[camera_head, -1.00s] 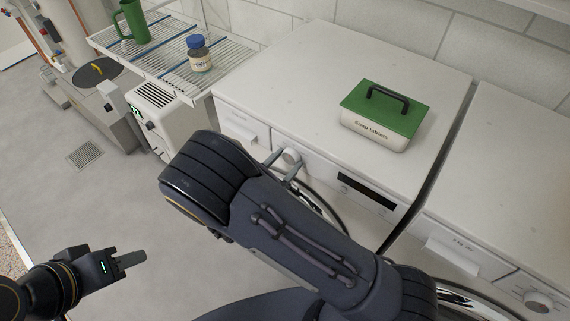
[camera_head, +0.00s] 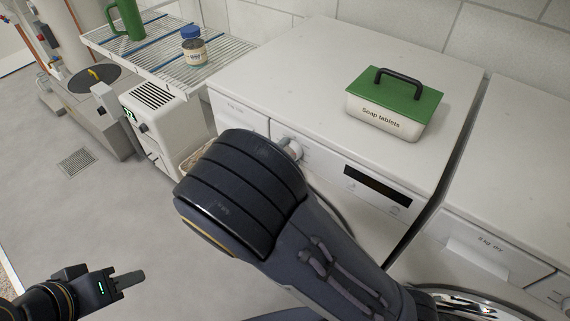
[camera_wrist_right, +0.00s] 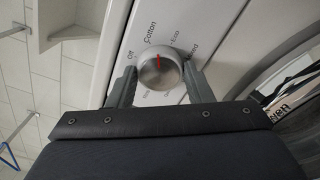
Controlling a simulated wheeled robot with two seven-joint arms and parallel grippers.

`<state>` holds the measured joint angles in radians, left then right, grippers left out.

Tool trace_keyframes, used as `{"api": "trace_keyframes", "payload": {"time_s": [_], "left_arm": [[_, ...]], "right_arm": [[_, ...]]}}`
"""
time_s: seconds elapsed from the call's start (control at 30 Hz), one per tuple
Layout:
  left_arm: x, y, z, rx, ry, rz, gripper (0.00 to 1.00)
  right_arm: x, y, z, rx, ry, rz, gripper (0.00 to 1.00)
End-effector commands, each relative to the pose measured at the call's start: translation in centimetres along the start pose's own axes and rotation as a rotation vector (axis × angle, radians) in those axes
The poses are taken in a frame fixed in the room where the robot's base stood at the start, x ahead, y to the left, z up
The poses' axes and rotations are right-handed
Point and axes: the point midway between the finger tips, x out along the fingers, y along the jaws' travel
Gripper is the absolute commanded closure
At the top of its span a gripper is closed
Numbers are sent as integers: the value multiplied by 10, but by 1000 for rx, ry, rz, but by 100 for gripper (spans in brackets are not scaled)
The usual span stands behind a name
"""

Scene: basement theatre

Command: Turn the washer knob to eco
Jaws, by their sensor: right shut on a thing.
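The silver washer knob (camera_wrist_right: 159,72) sits on the white washer's (camera_head: 345,85) front panel, and its edge shows past my arm in the head view (camera_head: 293,148). Its red mark points up in the right wrist view, between the printed words Cotton and Eco, nearer Cotton. Off is to the left; the lower labels are partly hidden. My right gripper (camera_wrist_right: 160,75) has a finger on each side of the knob and is shut on it. My left gripper (camera_head: 128,280) hangs free at the lower left, empty, away from the washer; its jaw gap does not show clearly.
A green-lidded soap tablets box (camera_head: 395,103) stands on the washer top. A wire rack (camera_head: 165,60) at the upper left holds a green mug (camera_head: 128,20) and a blue-capped jar (camera_head: 194,47). A second white machine (camera_head: 520,185) stands at right. The grey floor at left is mostly clear.

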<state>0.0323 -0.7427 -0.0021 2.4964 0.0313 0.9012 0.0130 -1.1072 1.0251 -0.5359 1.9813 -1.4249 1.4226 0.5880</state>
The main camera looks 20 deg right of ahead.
Motion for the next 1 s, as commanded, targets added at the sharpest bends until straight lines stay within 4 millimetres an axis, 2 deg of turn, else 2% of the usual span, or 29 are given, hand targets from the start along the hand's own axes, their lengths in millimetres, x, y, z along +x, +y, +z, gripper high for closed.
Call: {"api": "trace_keyframes", "payload": {"time_s": [0.03,0.4,0.7,1.0], "left_arm": [[10,-4,5,0,0,0,64],[37,-17,19,0,0,0,64],[48,-22,24,0,0,0,64],[51,-23,26,0,0,0,64]], "right_arm": [[-1,-5,-3,46,3,-2,77],[-1,-4,-2,340,3,-2,77],[0,-2,-1,469,2,-2,77],[-1,-1,-1,506,2,-2,77]]}}
